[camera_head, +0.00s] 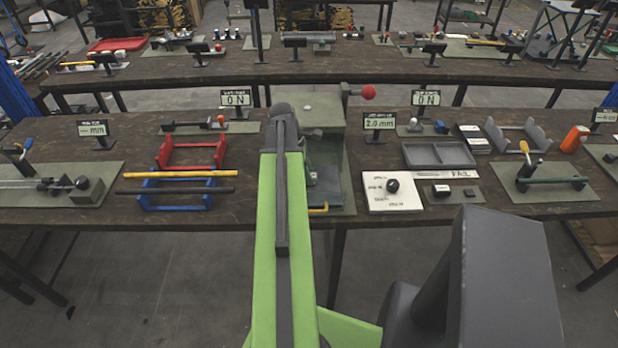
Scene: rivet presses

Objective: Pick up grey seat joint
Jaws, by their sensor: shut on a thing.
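My green arm reaches forward over the near bench, up to a dark rounded joint in front of the grey-green press (322,110). My gripper is hidden behind the arm, so its jaws and anything in them do not show. I cannot pick out the grey seat joint with certainty. The area in front of the press, right of my arm, is partly covered.
The press has a red-knobbed lever (368,92). Left of my arm stand a red rack (192,155) and a blue rack (178,196) with yellow and black bars. Right are a white dial panel (391,204), a grey tray (437,163) and a grey cradle (535,137).

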